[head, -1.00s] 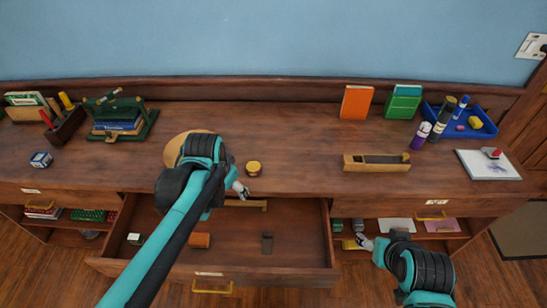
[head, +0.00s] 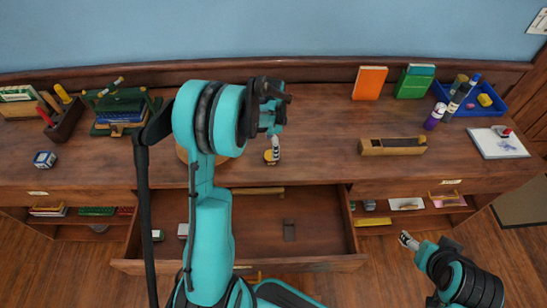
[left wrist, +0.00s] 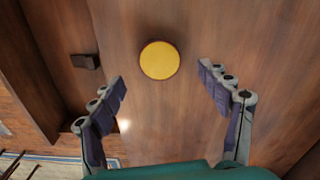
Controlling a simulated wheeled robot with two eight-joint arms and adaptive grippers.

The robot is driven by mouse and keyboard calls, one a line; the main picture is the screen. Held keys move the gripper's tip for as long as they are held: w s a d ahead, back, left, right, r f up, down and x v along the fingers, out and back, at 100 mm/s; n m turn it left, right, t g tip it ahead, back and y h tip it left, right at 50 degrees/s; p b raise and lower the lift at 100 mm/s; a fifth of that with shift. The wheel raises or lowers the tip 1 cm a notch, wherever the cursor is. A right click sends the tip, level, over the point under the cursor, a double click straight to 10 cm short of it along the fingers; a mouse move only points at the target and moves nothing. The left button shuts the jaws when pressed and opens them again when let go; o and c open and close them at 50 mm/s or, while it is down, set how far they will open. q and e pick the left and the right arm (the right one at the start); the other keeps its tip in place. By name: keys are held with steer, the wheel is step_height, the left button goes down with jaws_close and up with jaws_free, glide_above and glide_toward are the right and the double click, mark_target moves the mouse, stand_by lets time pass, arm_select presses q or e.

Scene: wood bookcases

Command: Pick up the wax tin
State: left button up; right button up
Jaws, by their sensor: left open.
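The wax tin (head: 271,157) is small, round and yellow-topped, and sits on the desk top behind the open drawer. My left gripper (head: 274,148) is above it and hides part of it in the head view. In the left wrist view the tin (left wrist: 159,60) shows whole, just beyond and between the spread fingertips of my left gripper (left wrist: 163,77). The fingers are open and empty, with no visible contact. My right gripper (head: 408,241) is low at the right, in front of the desk and far from the tin. Its finger opening is too small to judge.
A wooden plane (head: 392,146) lies right of the tin. A round wooden piece behind my left arm is mostly hidden. The desk between tin and plane is clear.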

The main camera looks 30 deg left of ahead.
mark_target(268, 154)
arm_select(q)
step_height(268, 154, down, 4)
steer(key=shift+s+a+b, duration=0.1)
steer(key=shift+a+b, duration=0.05)
steer(key=shift+b, duration=0.7)
steer(key=shift+f, duration=0.45)
steer(key=shift+r, duration=0.1)
steer(key=shift+c, duration=0.9)
steer(key=c, duration=1.2)
